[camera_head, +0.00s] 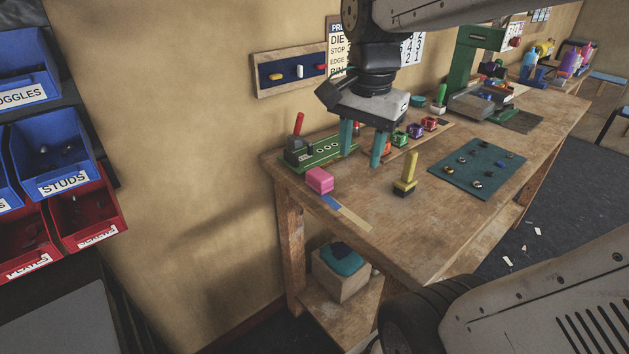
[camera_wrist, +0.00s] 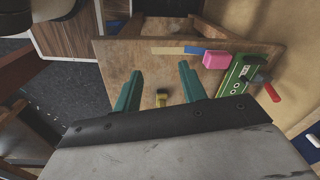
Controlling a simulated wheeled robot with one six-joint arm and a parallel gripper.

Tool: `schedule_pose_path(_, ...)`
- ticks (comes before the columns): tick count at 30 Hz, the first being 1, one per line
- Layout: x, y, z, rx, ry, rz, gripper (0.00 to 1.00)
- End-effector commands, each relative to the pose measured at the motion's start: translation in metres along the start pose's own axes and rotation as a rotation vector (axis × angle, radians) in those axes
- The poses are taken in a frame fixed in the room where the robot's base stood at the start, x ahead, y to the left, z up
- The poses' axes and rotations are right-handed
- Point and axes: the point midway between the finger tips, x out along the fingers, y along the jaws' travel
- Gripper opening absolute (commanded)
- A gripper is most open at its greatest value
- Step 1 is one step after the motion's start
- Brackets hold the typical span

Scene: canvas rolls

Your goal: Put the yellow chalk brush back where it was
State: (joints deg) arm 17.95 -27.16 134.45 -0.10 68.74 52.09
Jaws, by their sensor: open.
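The yellow chalk brush (camera_head: 405,172) stands upright on the wooden workbench, its yellow handle up and its dark head on the top. My gripper (camera_head: 361,155) hangs over the bench with its teal fingers pointing down, to the left of the brush in the head view. It is open with nothing between the fingers. In the wrist view, the brush (camera_wrist: 161,97) shows small beyond the gap of my gripper (camera_wrist: 160,70), apart from both fingers.
On the workbench (camera_head: 290,164), a pink block (camera_head: 320,181) and a green fixture with a red lever (camera_head: 325,153) sit at the left. A teal mat (camera_head: 460,183) with several small parts lies right of the brush. A wooden box (camera_head: 340,284) is below. Bare wood surrounds the brush.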

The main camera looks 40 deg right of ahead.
Motion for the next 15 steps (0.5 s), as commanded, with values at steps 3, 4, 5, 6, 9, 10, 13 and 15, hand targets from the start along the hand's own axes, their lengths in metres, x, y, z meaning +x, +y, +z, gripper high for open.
schedule_pose_path(3, 0.004, 0.013, 0.043, -0.404, 0.008, -0.02, 0.42)
schedule_pose_path(4, 0.005, 0.016, 0.052, -0.503, 0.011, -0.024, 0.42)
schedule_pose_path(5, 0.007, 0.02, 0.061, -0.596, 0.012, -0.027, 0.42)
schedule_pose_path(6, 0.009, 0.024, 0.07, -0.713, 0.016, -0.032, 0.42)
schedule_pose_path(9, 0.015, 0.035, 0.089, -0.957, 0.023, -0.04, 0.42)
schedule_pose_path(10, 0.016, 0.038, 0.093, -1.014, 0.026, -0.042, 0.42)
schedule_pose_path(13, 0.02, 0.044, 0.103, -1.151, 0.03, -0.046, 0.42)
schedule_pose_path(15, 0.022, 0.046, 0.107, -1.201, 0.03, -0.047, 0.42)
